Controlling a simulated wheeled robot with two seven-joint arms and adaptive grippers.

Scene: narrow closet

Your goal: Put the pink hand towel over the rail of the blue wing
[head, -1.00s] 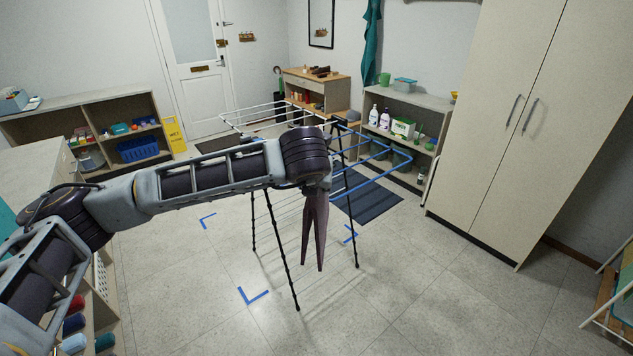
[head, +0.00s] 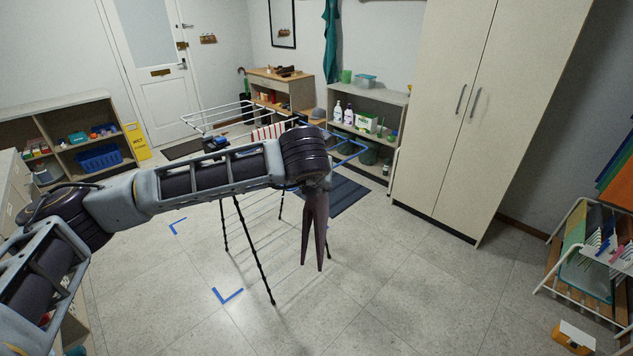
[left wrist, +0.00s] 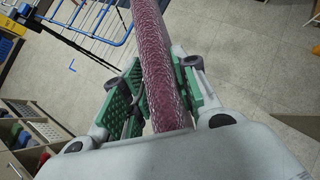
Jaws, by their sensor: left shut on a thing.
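The pink hand towel (left wrist: 160,70) is a dusky pink, folded strip between the green finger pads of my left gripper (left wrist: 162,95) in the left wrist view. My left gripper (head: 316,187) is shut on it. In the head view the towel (head: 315,235) hangs down from the gripper in two narrow dark tails, clear of the floor. The blue wing (head: 350,156) of the drying rack is behind my left wrist, partly hidden. Its blue bars (left wrist: 95,38) also show at the upper left of the left wrist view. My right gripper is not in view.
The rack's white wires (head: 225,112) carry a red-and-white striped cloth (head: 270,131) and a dark blue item (head: 215,142). A tall cupboard (head: 500,110) stands right of the rack, a low shelf (head: 340,98) behind. A white-framed stand (head: 590,250) is at far right. Floor in front is open.

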